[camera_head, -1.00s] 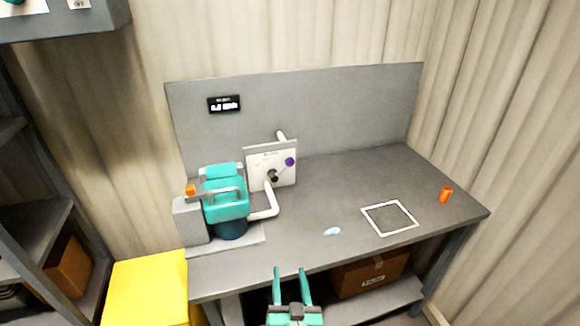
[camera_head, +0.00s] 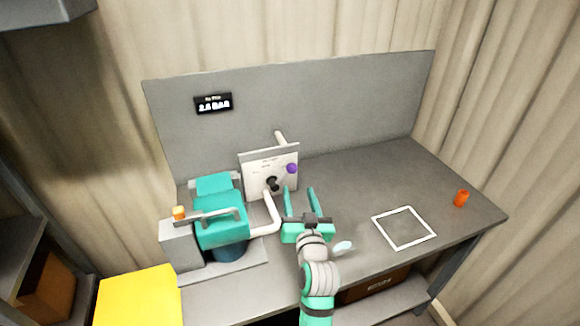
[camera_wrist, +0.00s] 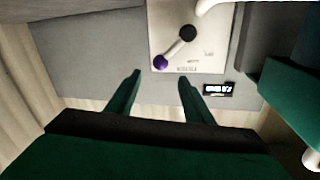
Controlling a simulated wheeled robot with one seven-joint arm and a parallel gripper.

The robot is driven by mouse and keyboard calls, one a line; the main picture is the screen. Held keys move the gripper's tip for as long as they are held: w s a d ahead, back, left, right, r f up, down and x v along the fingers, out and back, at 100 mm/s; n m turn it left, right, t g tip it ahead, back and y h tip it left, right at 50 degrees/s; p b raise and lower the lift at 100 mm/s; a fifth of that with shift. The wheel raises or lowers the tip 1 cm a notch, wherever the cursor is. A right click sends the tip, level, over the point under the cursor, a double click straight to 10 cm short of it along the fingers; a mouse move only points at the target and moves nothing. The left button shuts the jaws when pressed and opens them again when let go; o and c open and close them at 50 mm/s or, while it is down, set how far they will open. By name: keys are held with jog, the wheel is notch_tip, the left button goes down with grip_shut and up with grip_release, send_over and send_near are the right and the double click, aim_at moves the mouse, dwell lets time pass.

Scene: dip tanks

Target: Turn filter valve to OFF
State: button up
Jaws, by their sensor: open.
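The filter valve is a white upright panel (camera_head: 255,180) on the bench, with a dark hub (camera_head: 272,184) and a lever ending in a purple knob (camera_head: 292,168). The lever points up and right of the hub in the head view. In the wrist view, the panel (camera_wrist: 210,50) appears turned over, with the purple knob (camera_wrist: 160,62) near its edge. My gripper (camera_head: 300,188) is open and empty, in front of the panel and to the right of the hub. In the wrist view its fingers (camera_wrist: 158,78) lie apart near the knob. The panel's printed labels are too small to read.
A teal pump (camera_head: 220,215) with white pipe (camera_head: 272,215) stands left of the panel. A display (camera_head: 213,103) hangs on the back board. A white square outline (camera_head: 404,228), an orange cylinder (camera_head: 461,198) and a pale oval piece (camera_head: 343,246) are on the right side.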

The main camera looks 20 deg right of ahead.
aim_at(292, 172)
jog(key=w, duration=0.3)
jog(key=w+d, duration=0.1)
jog(key=w, duration=0.6)
jog(key=shift+w+d, duration=0.3)
jog(key=shift+d, duration=0.05)
